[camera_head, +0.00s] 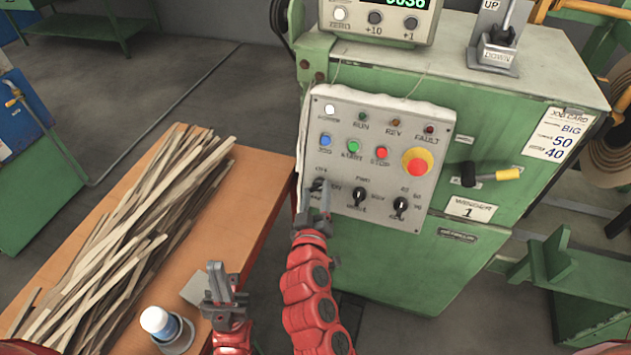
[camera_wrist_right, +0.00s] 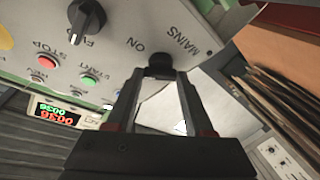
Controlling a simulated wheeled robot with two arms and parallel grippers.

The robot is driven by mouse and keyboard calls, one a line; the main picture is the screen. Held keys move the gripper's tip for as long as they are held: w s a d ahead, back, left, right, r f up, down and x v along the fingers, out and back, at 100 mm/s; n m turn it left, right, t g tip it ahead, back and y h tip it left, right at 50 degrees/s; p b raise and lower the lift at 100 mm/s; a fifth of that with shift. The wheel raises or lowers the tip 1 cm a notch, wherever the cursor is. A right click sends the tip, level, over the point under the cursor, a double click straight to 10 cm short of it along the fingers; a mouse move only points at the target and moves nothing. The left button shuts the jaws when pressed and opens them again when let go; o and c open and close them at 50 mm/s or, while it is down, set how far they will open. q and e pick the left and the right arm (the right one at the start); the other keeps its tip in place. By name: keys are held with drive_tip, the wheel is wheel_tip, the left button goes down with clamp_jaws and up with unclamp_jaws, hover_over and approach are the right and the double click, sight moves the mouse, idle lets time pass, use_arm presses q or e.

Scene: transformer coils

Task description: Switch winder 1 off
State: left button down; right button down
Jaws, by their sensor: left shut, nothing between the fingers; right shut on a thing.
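Winder 1 is a green machine (camera_head: 400,260) with a "WINDER 1" plate (camera_head: 471,209) on its front. Its grey control panel (camera_head: 352,127) carries the mains knob (camera_head: 318,185), a black rotary switch at the lower left. My right gripper (camera_head: 317,210) is at this knob. In the right wrist view the gripper (camera_wrist_right: 158,82) is shut on the black mains knob (camera_wrist_right: 160,64), with the words "MAINS" and "ON" beside it. The knob's exact angle is hard to tell. My left gripper (camera_head: 224,284) is shut and empty, low and left of the panel.
An orange-topped table (camera_head: 235,190) at left holds a pile of wooden strips (camera_head: 130,230) and a white-capped container (camera_head: 158,321). The panel has a red emergency stop (camera_head: 417,162), coloured buttons and two other knobs. A lit counter (camera_head: 385,18) sits on top.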

drive_tip(key=n+g+y+p, duration=0.1)
drive_tip(key=n+p, duration=0.2)
drive_tip(key=p, duration=0.1)
drive_tip(key=n+p, duration=0.3)
drive_tip(key=p, duration=0.1)
drive_tip(key=n+g+y+p, duration=0.1)
drive_tip(key=n+p, duration=0.2)
drive_tip(key=p, duration=0.1)
drive_tip(key=shift+d+r+n+g+y, duration=0.15)
drive_tip(key=shift+r+n+g+y, duration=0.15)
drive_tip(key=shift+r+n, duration=0.1)
drive_tip(key=shift+f+n+g+p, duration=0.15)
drive_tip(key=shift+n+g+p, duration=0.25)
drive_tip(key=shift+n+p, duration=0.7)
drive_tip(key=shift+c, duration=1.4)
unclamp_jaws()
